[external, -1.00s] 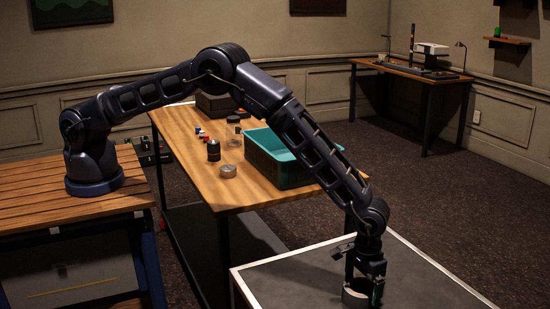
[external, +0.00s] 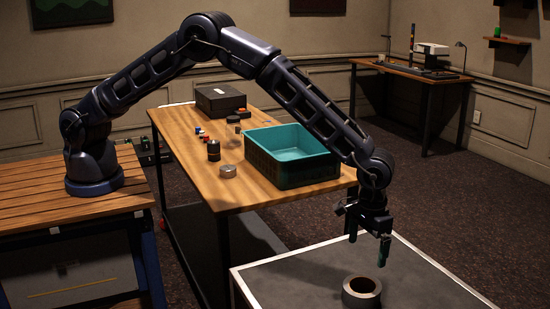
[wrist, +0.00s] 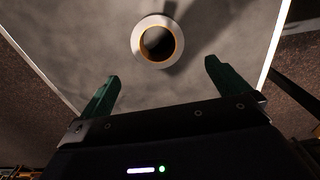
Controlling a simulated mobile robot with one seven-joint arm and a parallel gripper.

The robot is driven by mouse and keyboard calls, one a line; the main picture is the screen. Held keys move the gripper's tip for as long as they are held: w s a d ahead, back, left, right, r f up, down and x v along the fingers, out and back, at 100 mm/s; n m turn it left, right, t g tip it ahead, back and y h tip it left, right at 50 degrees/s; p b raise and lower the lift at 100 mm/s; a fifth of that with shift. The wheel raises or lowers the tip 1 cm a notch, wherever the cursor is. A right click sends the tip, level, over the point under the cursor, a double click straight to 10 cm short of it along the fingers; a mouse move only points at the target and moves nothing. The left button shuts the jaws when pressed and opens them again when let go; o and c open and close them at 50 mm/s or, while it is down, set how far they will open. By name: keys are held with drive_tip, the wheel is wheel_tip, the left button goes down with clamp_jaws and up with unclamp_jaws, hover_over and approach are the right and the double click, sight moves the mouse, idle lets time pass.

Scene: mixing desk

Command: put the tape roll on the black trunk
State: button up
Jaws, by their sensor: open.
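The tape roll, a pale ring with a tan inner core (external: 361,300), lies flat on the dark top of the pale-edged trunk (external: 290,286). In the wrist view the roll (wrist: 136,42) lies beyond my fingertips, with bare grey trunk top around it. My gripper (external: 368,250) is open and empty, above the roll and apart from it. In the wrist view both green fingers of my gripper (wrist: 160,72) are spread with nothing between them. The lower part of the trunk is out of frame.
A wooden table (external: 200,176) behind the trunk holds a teal-lined crate (external: 290,165), a black box (external: 220,99), a grey round item (external: 228,171), a dark can (external: 213,150) and small pieces. The trunk top around the roll is clear.

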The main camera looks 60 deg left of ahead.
drive_tip(key=w+a+r+t+h, duration=0.1)
drive_tip(key=a+r+t, duration=0.1)
drive_tip(key=a+r, duration=2.85)
drive_tip(key=s+a+r+t, duration=0.1)
drive_tip(key=s+a+r, duration=0.5)
drive_tip(key=s+a, duration=0.45)
drive_tip(key=s+a+r, duration=0.6)
drive_tip(key=s+a, duration=0.2)
drive_tip(key=a, duration=0.6)
drive_tip(key=s+a+f, duration=0.1)
drive_tip(key=s+a, duration=0.4)
drive_tip(key=s, duration=0.4)
drive_tip(key=s+a+f+t+y, duration=0.1)
drive_tip(key=s+a, duration=0.4)
drive_tip(key=s, duration=0.5)
drive_tip(key=shift+f+t, duration=0.3)
drive_tip(key=shift+f, duration=0.5)
